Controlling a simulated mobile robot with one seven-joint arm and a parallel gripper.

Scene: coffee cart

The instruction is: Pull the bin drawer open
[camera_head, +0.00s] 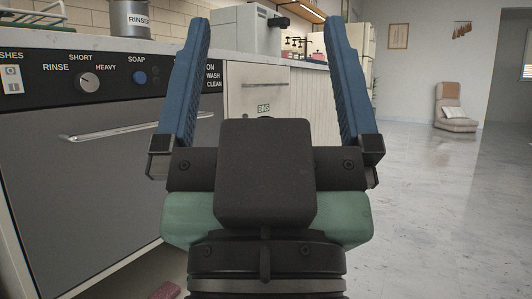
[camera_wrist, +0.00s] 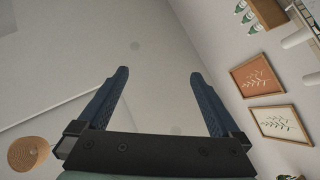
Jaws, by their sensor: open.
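The bin drawer (camera_head: 252,101) is a pale cabinet front with a small green "BINS" label, right of the dishwasher in the head view. A slim metal handle (camera_head: 265,85) shows near its top, and the drawer looks shut. My gripper (camera_head: 266,28) is raised in front of the camera with its two blue fingers wide apart and nothing between them. Part of the drawer is hidden behind my gripper. In the wrist view my gripper (camera_wrist: 157,75) is also open and empty, facing wall and ceiling; the drawer does not show there.
A grey dishwasher (camera_head: 70,170) with a long bar handle stands at the left. The counter above holds a rinser pot (camera_head: 133,20) and a grey machine (camera_head: 245,28). Open tiled floor (camera_head: 450,210) lies to the right, with a low chair (camera_head: 455,108) far back.

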